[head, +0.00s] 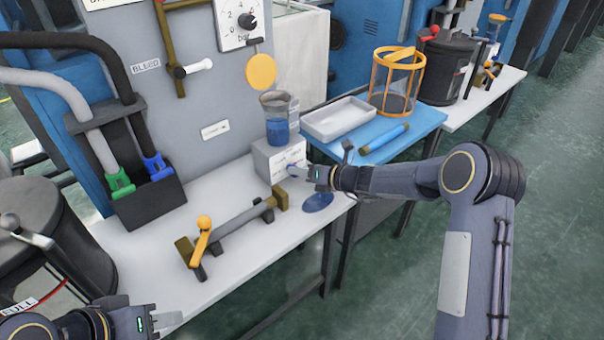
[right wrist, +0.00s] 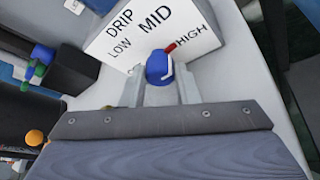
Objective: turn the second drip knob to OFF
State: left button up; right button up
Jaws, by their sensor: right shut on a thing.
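The drip box (head: 278,160) is a small white block on the bench under a beaker. A blue knob (right wrist: 158,66) sits at this face, with a red pointer (right wrist: 170,48) aimed between MID and HIGH. My right gripper (head: 302,172) is at the box front, its fingers (right wrist: 160,90) shut on the knob. My left gripper (head: 160,322) is at the bottom left, away from the box; its finger gap is unclear. I see only one drip knob.
A beaker of blue liquid (head: 278,118) stands on the box. A blue patch (head: 318,202) lies on the bench nearby. A clamp-like bar with an orange lever (head: 202,235) lies in front, left of the box. A white tray (head: 338,120) is to the right.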

jog(key=n+h+b, duration=0.1)
jog(key=b, duration=0.1)
jog(key=n+h+b, duration=0.1)
jog(key=n+b, duration=0.1)
jog(key=shift+s+a+f+t, duration=0.1)
jog(key=shift+s+a+t, duration=0.05)
jog(key=shift+t, duration=0.25)
jog(key=shift+n+h+b, duration=0.4)
jog(key=shift+b, duration=0.6)
jog(key=shift+r, duration=0.2)
jog(key=o, duration=1)
jog(key=p+v, duration=0.1)
jog(key=v, duration=0.6)
jog(key=shift+s, duration=0.4)
jog(key=shift+d, duration=0.25)
